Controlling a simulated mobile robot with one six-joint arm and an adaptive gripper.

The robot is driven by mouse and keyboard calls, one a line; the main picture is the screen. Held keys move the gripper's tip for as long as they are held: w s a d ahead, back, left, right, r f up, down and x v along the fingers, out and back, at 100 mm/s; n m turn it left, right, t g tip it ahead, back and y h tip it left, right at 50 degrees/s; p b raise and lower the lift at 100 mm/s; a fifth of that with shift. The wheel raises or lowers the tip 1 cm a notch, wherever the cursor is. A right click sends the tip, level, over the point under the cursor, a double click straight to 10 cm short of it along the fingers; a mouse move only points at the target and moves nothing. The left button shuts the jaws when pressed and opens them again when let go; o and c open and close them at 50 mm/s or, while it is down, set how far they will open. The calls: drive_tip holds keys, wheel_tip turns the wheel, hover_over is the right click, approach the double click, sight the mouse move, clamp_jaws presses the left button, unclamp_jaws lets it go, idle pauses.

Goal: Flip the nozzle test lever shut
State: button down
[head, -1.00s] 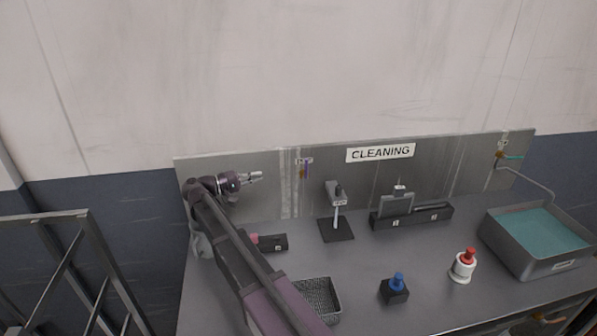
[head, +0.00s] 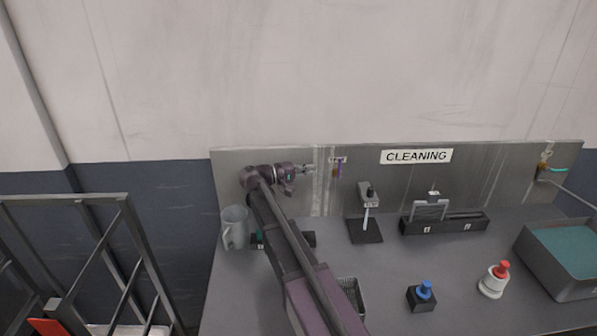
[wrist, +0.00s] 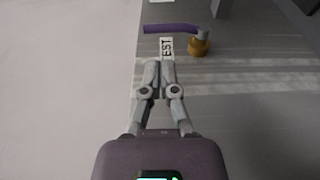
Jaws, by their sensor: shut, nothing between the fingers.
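The nozzle test lever has a purple handle (head: 340,171) on a brass valve body (wrist: 200,46), on the grey metal back panel. In the wrist view the purple handle (wrist: 170,29) runs left from the brass fitting, above a white label (wrist: 166,48) partly reading "EST". My gripper (head: 312,168) is to the left of the lever in the head view. In the wrist view my gripper (wrist: 160,66) has its fingertips together and empty, just below the label in the picture. The fingers appear apart from the handle; their exact distance from it is unclear.
The bench below holds a grey jug (head: 235,226), a black stand (head: 365,231), a black rack (head: 445,226), a blue-topped block (head: 422,296) and a red-topped white bottle (head: 493,281). A water basin (head: 545,262) is at right. A metal frame (head: 65,200) stands at left.

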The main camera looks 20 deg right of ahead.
sight(339, 169)
drive_tip(key=d, duration=0.7)
drive_tip(key=shift+w+d, duration=0.1)
drive_tip(key=shift+d, duration=0.05)
idle(0.3)
